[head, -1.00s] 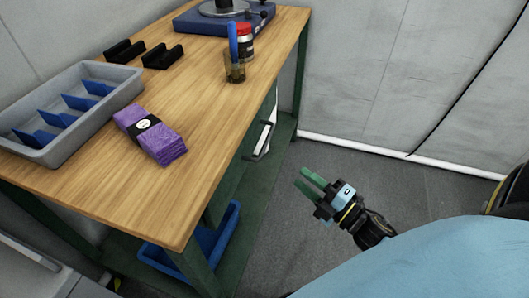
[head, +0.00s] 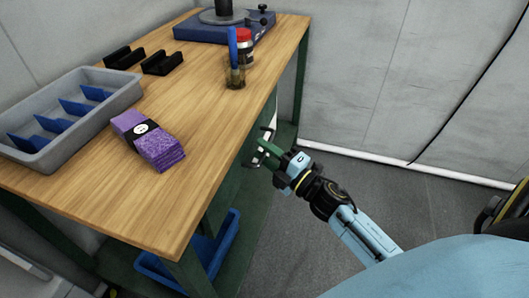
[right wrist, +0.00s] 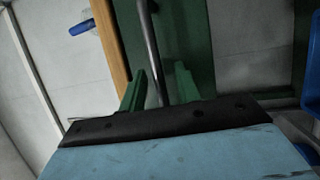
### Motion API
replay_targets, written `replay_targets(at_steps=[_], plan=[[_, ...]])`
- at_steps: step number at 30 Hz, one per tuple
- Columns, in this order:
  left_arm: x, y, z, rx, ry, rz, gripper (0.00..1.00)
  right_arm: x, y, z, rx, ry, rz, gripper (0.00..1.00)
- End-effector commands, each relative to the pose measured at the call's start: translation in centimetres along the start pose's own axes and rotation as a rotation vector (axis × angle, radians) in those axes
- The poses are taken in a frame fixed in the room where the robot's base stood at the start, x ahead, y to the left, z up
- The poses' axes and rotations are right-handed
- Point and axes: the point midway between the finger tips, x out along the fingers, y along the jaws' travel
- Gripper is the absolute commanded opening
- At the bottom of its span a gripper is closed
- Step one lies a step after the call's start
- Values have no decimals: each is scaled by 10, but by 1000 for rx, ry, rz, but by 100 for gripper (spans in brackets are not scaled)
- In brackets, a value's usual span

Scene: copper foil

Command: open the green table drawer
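The wooden-topped green table (head: 200,150) stands left of centre in the head view. The green drawer front (right wrist: 192,40) shows in the right wrist view beneath the wooden table edge. A dark metal bar handle (right wrist: 150,45) runs along the front. My right gripper (head: 264,152) is at the table's right side, close to the handle. In the right wrist view its two green fingers (right wrist: 160,78) are apart, with the bar running between them. Whether either finger touches the bar cannot be told. The drawer looks closed, though it is mostly hidden in the head view. My left gripper is out of view.
On the tabletop are a grey tray (head: 84,128) with blue dividers, a purple folded cloth (head: 162,150), black holders (head: 160,62), a cup (head: 236,77) and a blue-based device (head: 215,28). A blue bin (head: 218,245) sits on the lower shelf.

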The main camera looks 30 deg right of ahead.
Motion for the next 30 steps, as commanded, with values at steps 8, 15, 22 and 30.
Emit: replay_targets(at_steps=[8, 15, 22, 30], plan=[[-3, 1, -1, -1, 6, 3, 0, 3, 0, 0, 0, 0, -1, 32], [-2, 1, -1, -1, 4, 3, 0, 3, 0, 0, 0, 0, -1, 7], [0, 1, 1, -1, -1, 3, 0, 3, 0, 0, 0, 0, -1, 0], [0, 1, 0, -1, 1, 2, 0, 0, 0, 2, 1, 2, -2, 0]])
